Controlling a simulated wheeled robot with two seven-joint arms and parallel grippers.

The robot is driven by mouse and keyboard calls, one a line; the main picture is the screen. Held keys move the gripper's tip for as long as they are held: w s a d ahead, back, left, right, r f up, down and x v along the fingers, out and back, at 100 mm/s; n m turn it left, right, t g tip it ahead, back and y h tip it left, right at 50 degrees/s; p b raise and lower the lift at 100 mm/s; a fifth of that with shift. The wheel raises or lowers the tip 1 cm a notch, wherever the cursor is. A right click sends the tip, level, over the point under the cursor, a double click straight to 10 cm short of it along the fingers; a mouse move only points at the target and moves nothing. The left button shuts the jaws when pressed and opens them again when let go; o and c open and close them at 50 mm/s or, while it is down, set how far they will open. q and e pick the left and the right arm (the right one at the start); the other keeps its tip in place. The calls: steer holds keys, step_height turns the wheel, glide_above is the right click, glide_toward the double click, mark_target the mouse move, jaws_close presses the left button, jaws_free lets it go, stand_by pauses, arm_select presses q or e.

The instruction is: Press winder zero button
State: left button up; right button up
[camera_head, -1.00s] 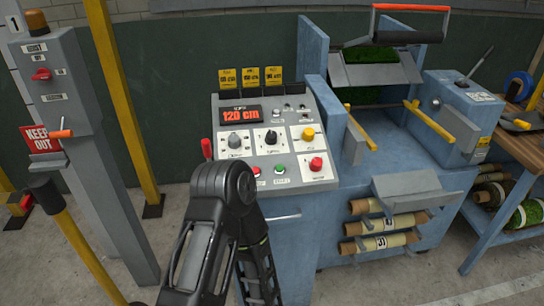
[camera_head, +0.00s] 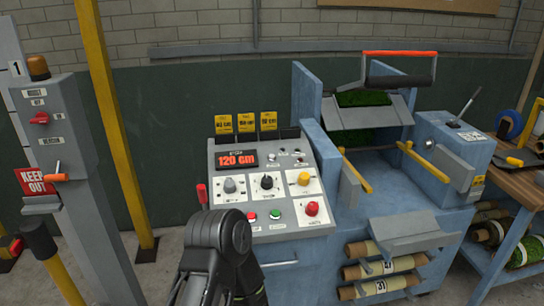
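The winder's control panel (camera_head: 326,222) has a display (camera_head: 237,159) reading "120 cm". Small buttons and switches (camera_head: 284,153) sit right of the display; their labels are too small to read, so I cannot tell which is zero. Below are a grey knob (camera_head: 230,185), a black dial (camera_head: 267,182) and a yellow button (camera_head: 304,178). Lower are a small red button (camera_head: 252,216), a green button (camera_head: 275,214) and a large red mushroom button (camera_head: 312,208). A black arm link of mine rises in front of the panel's lower left. Neither gripper shows.
A red-tipped lever (camera_head: 202,193) stands at the panel's left edge. Yellow cards (camera_head: 246,122) stand behind the display. A grey post (camera_head: 62,130) and yellow pole (camera_head: 110,110) are left.

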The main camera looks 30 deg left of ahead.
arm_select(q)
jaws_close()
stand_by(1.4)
